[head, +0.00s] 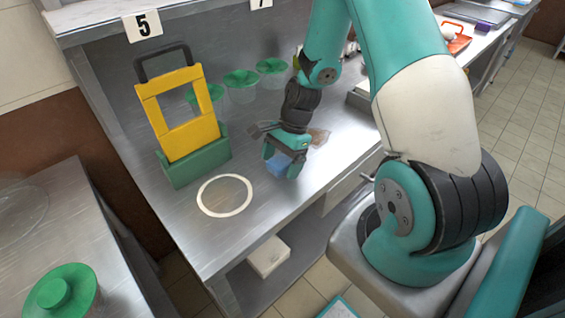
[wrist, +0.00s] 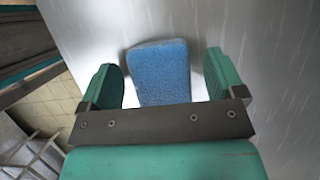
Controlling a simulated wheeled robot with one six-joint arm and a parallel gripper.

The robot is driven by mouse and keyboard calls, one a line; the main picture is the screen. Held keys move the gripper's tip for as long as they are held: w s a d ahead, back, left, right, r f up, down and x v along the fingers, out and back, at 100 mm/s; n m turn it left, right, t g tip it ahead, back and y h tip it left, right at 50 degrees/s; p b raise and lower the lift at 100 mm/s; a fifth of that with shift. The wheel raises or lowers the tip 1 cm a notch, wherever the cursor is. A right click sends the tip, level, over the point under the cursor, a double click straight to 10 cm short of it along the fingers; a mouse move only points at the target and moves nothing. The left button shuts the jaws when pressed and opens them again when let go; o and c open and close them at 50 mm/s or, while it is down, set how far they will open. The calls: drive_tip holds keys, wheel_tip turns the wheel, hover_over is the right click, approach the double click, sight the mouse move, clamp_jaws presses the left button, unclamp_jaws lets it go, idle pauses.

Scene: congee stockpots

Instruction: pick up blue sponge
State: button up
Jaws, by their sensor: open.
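The blue sponge (wrist: 158,72) lies on the steel counter in the wrist view, between the two green fingers of my gripper (wrist: 160,80). There is a gap on each side of it, wider on the right than on the left. The sponge's near end is hidden behind the gripper's dark crossbar. In the head view the sponge (head: 279,163) shows only as a small blue patch between the fingers of my gripper (head: 283,165). My gripper is open and low over the counter. I cannot tell its exact height above the surface.
A yellow frame (head: 163,118) with a dark handle stands in a green base (head: 196,160) left of my gripper. A white ring (head: 225,196) marks the counter nearby. Several green-lidded containers (head: 241,79) stand behind. The counter's front edge is close to my gripper.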

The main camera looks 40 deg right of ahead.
sight(281, 160)
drive_tip(key=c, duration=1.1)
wheel_tip(281, 160, up, 20)
drive_tip(key=shift+p, duration=0.6)
drive_tip(key=shift+o, duration=0.9)
drive_tip(key=shift+w+d, duration=0.1)
